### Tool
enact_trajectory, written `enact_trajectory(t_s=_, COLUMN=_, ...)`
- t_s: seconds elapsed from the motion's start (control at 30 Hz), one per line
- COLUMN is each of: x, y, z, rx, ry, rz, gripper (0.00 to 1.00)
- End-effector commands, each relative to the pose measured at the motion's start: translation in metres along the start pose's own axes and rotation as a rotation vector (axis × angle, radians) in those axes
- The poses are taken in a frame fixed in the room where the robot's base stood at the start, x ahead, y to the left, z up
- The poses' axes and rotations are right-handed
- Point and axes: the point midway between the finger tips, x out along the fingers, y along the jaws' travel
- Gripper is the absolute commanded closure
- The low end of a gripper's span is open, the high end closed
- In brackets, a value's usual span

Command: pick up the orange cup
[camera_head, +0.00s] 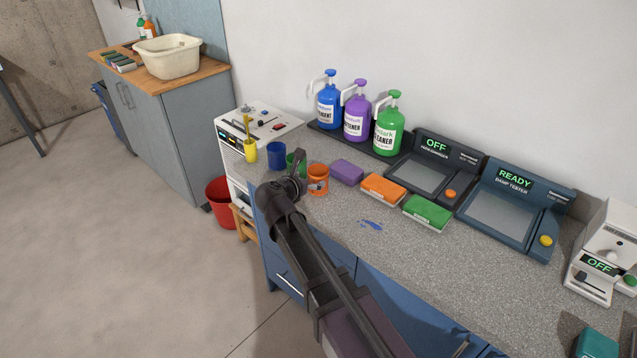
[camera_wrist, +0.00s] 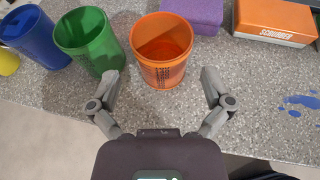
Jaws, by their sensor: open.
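The orange cup (camera_wrist: 163,68) stands upright on the grey speckled counter, its open top facing up. It also shows in the head view (camera_head: 318,181), just right of my gripper (camera_head: 297,168). In the wrist view my gripper (camera_wrist: 160,85) is open, with one finger on each side of the cup's lower front. The left finger is near the green cup (camera_wrist: 88,42). The jaws hold nothing, and I cannot tell whether a finger touches a cup. In the head view my gripper partly hides the green cup.
A blue cup (camera_head: 276,156) and a yellow cup (camera_head: 249,150) stand left of the green cup. A purple sponge (camera_head: 347,171) and an orange scrubber box (camera_head: 383,188) lie to the right. A blue spill (camera_head: 371,224) marks the counter. Pump bottles (camera_head: 356,118) stand behind.

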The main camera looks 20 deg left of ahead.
Motion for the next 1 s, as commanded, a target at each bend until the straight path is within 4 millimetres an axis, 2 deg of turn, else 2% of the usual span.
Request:
enact_trajectory(t_s=0.17, x=0.010, y=0.000, z=-0.002, rx=0.000, ry=0.000, rz=-0.001, gripper=0.00)
enact_trajectory(t_s=0.5, x=0.047, y=-0.001, z=-0.002, rx=0.000, ry=0.000, rz=0.000, gripper=0.00)
enact_trajectory(t_s=1.0, x=0.051, y=-0.002, z=-0.001, rx=0.000, ry=0.000, rz=0.001, gripper=0.00)
